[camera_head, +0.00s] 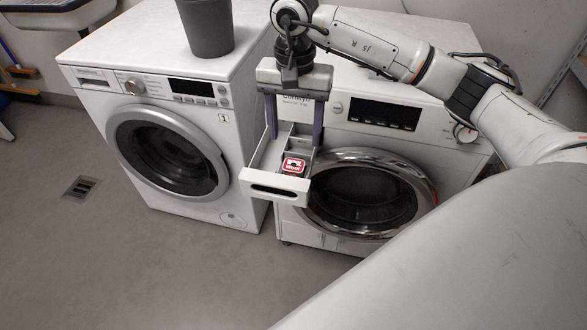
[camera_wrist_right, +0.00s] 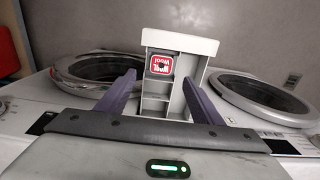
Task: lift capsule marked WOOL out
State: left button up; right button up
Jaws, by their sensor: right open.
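The red capsule with a white label marked Wool (camera_head: 293,166) lies in a compartment of the pulled-out detergent drawer (camera_head: 274,188) of the right machine. In the right wrist view the capsule (camera_wrist_right: 160,65) sits near the drawer's front panel (camera_wrist_right: 180,42), to the left of a divider. My right gripper (camera_head: 296,140) is open and empty, pointing down over the drawer. In the right wrist view its two fingers (camera_wrist_right: 160,92) stand wide apart on either side of the drawer, with the capsule beyond them. My left gripper is not in view.
The left washing machine (camera_head: 150,75) stands close beside the right machine (camera_head: 400,90). A grey bin (camera_head: 206,27) is on top of the left one. The right machine's round door (camera_head: 370,192) is just right of the drawer. The floor (camera_head: 130,270) in front is clear.

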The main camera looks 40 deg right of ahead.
aim_at(294, 165)
notch_tip(294, 165, down, 10)
jog(key=shift+w+r, duration=0.1)
dwell(0.4)
jog(key=shift+c, duration=0.4)
jog(key=c, duration=1.1)
